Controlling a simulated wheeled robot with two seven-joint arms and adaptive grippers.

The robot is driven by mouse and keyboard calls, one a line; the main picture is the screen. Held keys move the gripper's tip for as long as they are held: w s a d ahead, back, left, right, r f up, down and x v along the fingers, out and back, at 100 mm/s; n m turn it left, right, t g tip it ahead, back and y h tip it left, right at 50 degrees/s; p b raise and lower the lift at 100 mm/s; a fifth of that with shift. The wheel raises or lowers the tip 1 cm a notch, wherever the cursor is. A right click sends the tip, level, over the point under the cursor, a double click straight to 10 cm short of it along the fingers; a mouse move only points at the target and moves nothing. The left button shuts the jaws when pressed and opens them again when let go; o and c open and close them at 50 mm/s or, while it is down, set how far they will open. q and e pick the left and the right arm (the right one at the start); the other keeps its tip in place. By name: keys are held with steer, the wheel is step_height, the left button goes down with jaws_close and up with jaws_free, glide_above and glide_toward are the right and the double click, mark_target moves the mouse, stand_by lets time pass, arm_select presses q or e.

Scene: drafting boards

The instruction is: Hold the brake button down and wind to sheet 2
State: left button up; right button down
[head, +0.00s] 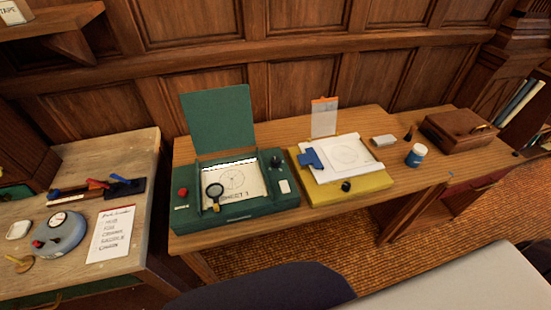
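A green box (236,211) stands on the wooden table with its green lid (218,118) raised. Its window shows a pale sheet (243,187) with a circle drawing and lettering that reads SHEET 1. A red button (183,191) sits on the box's left side, with a small pale label below it. A dark knob (276,161) sits at its right back, and a white piece (285,186) lies below that. No label names the brake readably. Neither gripper is in view.
A jar (416,155) and brown case (458,130) are farther right. A blue-grey round device (60,235) and list (111,234) lie on the left bench.

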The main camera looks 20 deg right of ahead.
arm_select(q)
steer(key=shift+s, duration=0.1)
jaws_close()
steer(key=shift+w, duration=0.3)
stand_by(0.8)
